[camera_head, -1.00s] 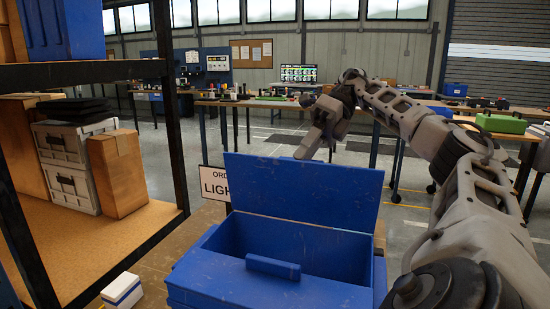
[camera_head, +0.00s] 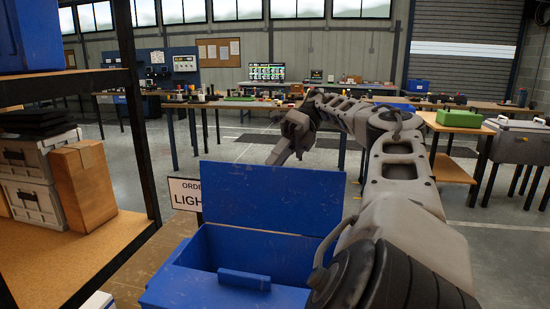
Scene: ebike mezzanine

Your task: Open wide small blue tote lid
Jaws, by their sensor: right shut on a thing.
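The small blue tote (camera_head: 196,289) stands at the bottom centre of the head view, with a handle on its near side. Its lid (camera_head: 272,197) stands up steeply at the back, so the tote's inside shows. My right arm reaches in from the lower right, and my right gripper (camera_head: 277,158) points down behind the lid's top edge. It is shut; the lid hides its tips or they lie right at the edge, so the exact contact cannot be made out. My left gripper is not in view.
A shelf rack (camera_head: 140,130) with cardboard boxes (camera_head: 82,185) and grey cases stands at the left. A sign (camera_head: 185,193) stands just left of the lid. Workbenches (camera_head: 205,103) stand farther back. The floor between is open.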

